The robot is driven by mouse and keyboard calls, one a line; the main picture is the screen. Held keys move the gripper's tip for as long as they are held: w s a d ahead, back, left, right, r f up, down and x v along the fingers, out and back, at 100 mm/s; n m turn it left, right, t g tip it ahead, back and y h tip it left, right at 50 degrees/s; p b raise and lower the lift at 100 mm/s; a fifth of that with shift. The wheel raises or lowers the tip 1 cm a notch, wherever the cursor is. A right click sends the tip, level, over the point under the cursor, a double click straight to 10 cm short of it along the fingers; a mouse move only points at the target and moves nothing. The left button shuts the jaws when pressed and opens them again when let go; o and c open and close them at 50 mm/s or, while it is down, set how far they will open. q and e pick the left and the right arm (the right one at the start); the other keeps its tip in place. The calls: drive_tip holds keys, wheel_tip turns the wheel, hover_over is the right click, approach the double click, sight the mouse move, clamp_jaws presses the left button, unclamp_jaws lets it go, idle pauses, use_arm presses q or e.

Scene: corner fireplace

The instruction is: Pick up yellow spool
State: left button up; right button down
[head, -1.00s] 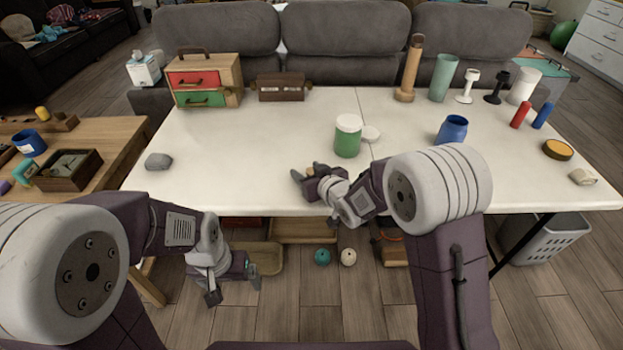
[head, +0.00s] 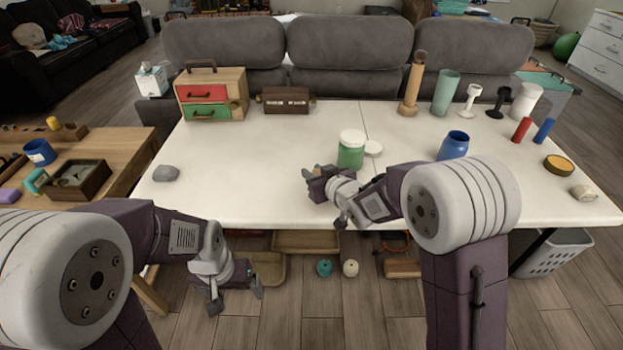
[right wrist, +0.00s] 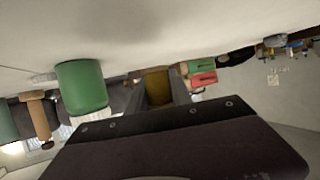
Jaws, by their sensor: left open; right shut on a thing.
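My right gripper (head: 312,173) is low over the middle of the white table, left of the green jar. In the right wrist view its jaws are shut on a dark yellow thing (right wrist: 157,87), which looks like the yellow spool. In the head view the held thing is mostly hidden by the fingers. My left gripper (head: 237,298) hangs open and empty in front of the table, below its top.
A green jar (head: 351,150) with a white lid stands just beyond my right gripper; a white disc (head: 373,148) lies beside it. A blue cup (head: 453,145) stands further right. A grey stone (head: 166,173) lies at left. The white table (head: 240,180) is clear between stone and gripper.

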drive_tip(key=d+r+p, duration=0.4)
drive_tip(key=d+r, duration=0.2)
drive_tip(key=d, duration=0.5)
drive_tip(key=shift+w+r, duration=0.15)
drive_tip(key=shift+w, duration=0.15)
